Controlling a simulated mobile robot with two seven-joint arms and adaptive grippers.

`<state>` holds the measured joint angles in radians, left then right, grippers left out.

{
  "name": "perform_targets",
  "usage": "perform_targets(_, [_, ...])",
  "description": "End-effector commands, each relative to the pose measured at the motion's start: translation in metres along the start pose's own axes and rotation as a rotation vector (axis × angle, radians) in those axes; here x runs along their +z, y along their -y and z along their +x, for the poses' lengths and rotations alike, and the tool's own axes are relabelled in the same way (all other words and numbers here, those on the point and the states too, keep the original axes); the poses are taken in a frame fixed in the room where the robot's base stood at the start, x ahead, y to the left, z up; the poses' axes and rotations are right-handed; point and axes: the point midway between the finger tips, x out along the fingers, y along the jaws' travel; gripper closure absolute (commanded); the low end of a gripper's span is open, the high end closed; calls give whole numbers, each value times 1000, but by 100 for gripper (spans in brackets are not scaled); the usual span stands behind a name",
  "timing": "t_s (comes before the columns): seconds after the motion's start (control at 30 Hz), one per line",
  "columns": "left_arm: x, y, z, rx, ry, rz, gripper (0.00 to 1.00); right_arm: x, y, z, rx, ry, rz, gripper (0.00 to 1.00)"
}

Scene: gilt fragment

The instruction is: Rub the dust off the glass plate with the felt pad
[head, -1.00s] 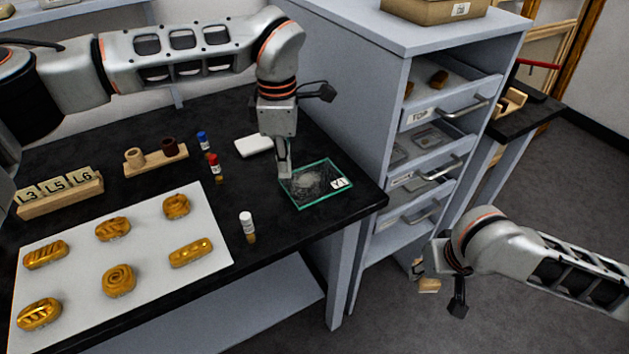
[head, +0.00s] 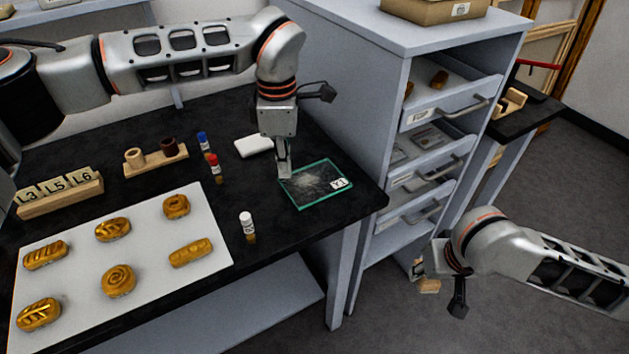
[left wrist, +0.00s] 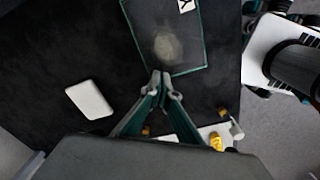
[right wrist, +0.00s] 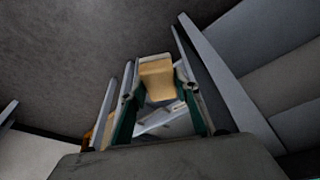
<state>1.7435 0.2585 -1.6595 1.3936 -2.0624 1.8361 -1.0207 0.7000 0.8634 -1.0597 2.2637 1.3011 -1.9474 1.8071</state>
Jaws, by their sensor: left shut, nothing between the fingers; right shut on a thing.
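The glass plate (head: 325,189) lies flat near the right end of the black table, with greenish edges and a small label at its right side. A pale dust patch (head: 313,182) lies on it, also visible in the left wrist view (left wrist: 167,48). A white pad (head: 254,147), which looks like the felt pad, lies on the table left of the plate. My left gripper (head: 284,174) is shut and empty, pointing down at the plate's left edge; contact cannot be told. My right gripper (right wrist: 157,92) is shut on a tan block (right wrist: 156,78), out beyond the table's right side.
A pale sheet (head: 70,250) with several bread-like pieces covers the front left. Small vials (head: 247,226), a wooden holder (head: 155,158) and a rack of lettered tiles (head: 60,190) stand on the table. A grey drawer cabinet (head: 365,150) stands close behind the plate's right.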

Motion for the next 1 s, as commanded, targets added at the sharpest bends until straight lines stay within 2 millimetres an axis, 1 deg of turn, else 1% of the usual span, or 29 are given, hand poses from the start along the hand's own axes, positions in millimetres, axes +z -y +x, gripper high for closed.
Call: perform_targets(1.0, [0,0,15,0,0,0,100,3,0,5,0,5,0,86])
